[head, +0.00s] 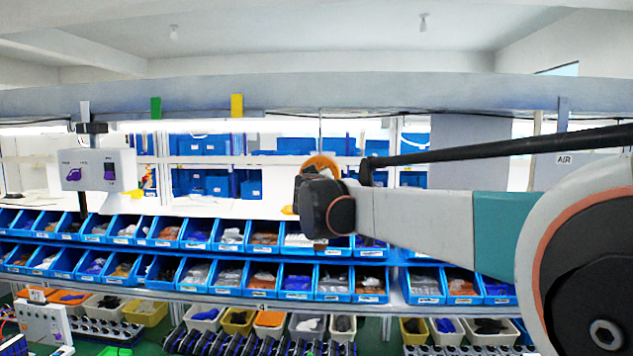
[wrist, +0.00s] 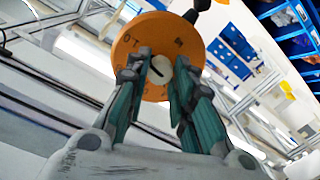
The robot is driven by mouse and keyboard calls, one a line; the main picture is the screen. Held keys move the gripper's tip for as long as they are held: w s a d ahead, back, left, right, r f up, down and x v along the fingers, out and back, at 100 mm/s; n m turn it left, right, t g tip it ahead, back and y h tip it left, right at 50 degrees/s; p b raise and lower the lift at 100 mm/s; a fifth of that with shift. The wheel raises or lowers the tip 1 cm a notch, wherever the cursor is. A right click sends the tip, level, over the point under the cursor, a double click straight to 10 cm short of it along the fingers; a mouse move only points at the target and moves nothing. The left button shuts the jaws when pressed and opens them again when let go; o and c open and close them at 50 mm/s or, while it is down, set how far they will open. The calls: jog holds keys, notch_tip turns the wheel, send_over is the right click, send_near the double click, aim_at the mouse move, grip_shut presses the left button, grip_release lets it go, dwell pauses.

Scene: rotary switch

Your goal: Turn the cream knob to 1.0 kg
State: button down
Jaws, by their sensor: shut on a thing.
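The orange round dial plate (wrist: 208,40) faces my gripper (wrist: 160,88) in the wrist view, with dark markings around its rim that are too small to read surely. The cream knob (wrist: 162,74) sits at its centre, with a dark pointer line on it. My two teal-and-grey fingers stand on either side of the knob and are shut on it. Which mark the pointer faces I cannot tell. In the head view the orange dial plate (head: 320,163) shows only in part behind my dark wrist; the knob and fingers are hidden there.
Shelves of blue bins (head: 230,235) with parts run across the head view below the dial. A white control box (head: 97,170) on a post stands at the left. A second white panel (head: 43,322) is at the lower left. A grey beam (head: 300,97) crosses above.

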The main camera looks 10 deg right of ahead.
jog(key=shift+f, duration=0.2)
jog(key=c, duration=1.3)
grip_release()
jog(key=shift+c, duration=0.2)
jog(key=shift+r, duration=0.1)
jog(key=v, duration=1.2)
jog(key=shift+s, duration=0.1)
